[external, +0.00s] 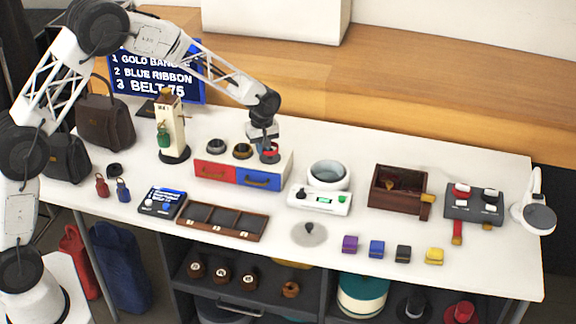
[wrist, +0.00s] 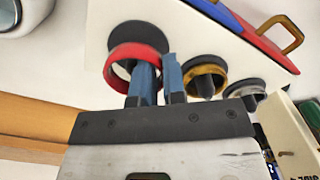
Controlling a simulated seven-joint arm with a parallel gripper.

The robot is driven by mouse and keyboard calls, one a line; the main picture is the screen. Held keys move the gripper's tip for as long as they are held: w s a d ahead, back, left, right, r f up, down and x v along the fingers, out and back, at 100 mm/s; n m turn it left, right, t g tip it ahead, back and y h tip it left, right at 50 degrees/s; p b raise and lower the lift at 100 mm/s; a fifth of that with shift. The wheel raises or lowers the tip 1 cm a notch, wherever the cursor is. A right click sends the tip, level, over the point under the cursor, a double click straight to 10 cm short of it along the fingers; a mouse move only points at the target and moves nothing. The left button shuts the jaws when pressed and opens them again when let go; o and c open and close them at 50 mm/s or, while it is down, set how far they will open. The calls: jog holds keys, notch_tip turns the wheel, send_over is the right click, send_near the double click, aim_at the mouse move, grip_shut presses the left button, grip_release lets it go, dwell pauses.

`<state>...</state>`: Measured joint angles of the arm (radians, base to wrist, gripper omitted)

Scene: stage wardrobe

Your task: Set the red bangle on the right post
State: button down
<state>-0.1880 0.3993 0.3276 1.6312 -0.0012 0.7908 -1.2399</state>
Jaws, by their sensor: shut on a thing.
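The red bangle (wrist: 122,60) is held by its rim between the two blue-grey fingers of my gripper (wrist: 158,78). In the wrist view it overlaps the dark round pad of the right post (wrist: 140,36). In the external view my gripper (external: 267,144) is over the right end of the drawer box (external: 285,163), with the red bangle (external: 270,157) at its tips. The fingers hide much of the right post, and I cannot tell whether the bangle is around it or just above. A gold bangle (external: 242,151) is on the middle post and a silver-grey one (external: 215,146) on the left post.
The box has a red drawer (external: 213,174) and a blue drawer (external: 258,179) with gold handles. A mannequin stand (external: 171,130) is left of it. A white scale (external: 320,200) with a round bowl (external: 328,174) is close on its right. A sign (external: 150,72) stands behind.

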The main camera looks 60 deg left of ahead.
jog(key=shift+w+a+f, duration=0.15)
jog(key=shift+w+f, duration=0.2)
jog(key=shift+f, duration=0.45)
jog(key=c, duration=1.5)
grip_release()
jog(key=shift+s, duration=0.1)
jog(key=shift+w+r, duration=0.15)
jog(key=shift+r, duration=1)
jog(key=shift+w+r, duration=0.15)
jog(key=shift+r, duration=0.95)
jog(key=shift+s+r, duration=0.2)
jog(key=shift+r, duration=0.55)
jog(key=shift+s+r, duration=0.1)
jog(key=shift+r, duration=2.5)
